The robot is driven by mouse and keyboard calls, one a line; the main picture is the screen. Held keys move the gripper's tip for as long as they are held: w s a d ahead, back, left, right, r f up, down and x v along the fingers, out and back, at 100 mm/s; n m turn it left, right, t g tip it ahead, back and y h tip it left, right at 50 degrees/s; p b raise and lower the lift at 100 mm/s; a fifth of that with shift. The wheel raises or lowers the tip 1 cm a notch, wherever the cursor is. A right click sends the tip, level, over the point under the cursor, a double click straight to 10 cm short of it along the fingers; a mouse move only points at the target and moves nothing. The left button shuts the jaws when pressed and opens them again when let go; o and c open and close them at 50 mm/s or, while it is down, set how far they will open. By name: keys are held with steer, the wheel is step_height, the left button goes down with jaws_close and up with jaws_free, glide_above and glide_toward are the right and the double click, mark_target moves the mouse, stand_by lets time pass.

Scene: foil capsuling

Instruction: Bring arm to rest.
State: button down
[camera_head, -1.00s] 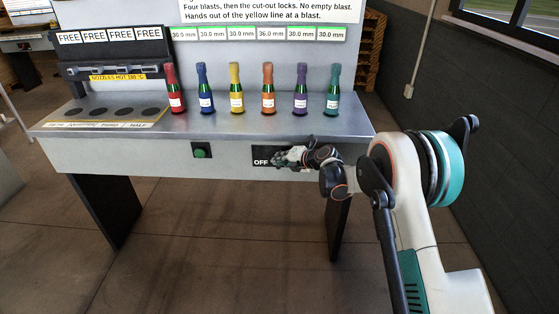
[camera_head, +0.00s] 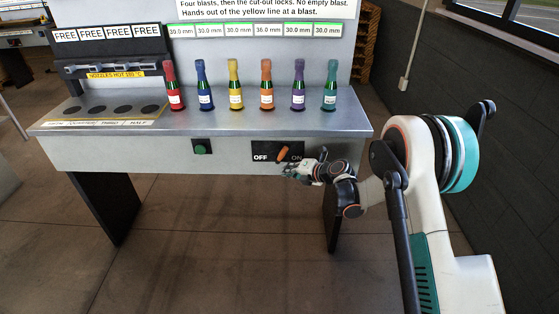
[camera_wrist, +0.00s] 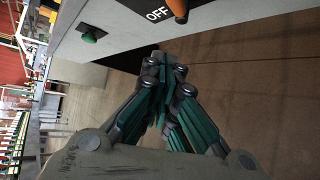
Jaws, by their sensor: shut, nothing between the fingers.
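My gripper (camera_head: 293,171) hangs just below and in front of the OFF/ON switch panel on the bench front. In the wrist view my gripper (camera_wrist: 166,62) is shut, its fingertips together with nothing between them. The orange switch handle (camera_head: 282,154) stands tilted between the words OFF and ON; it also shows at the top of the wrist view (camera_wrist: 178,8), apart from the fingers. My arm reaches in from the right side of the head view.
The bench (camera_head: 110,151) carries several foil-topped bottles in a row, such as the yellow one (camera_head: 235,90). A green button (camera_head: 200,147) sits left of the switch. Nozzle housing (camera_head: 110,62) stands at the back left. Floor before the bench is clear.

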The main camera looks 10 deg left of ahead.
steer(key=shift+s+d+f, duration=0.15)
steer(key=shift+s+d, duration=0.15)
steer(key=shift+d, duration=0.15)
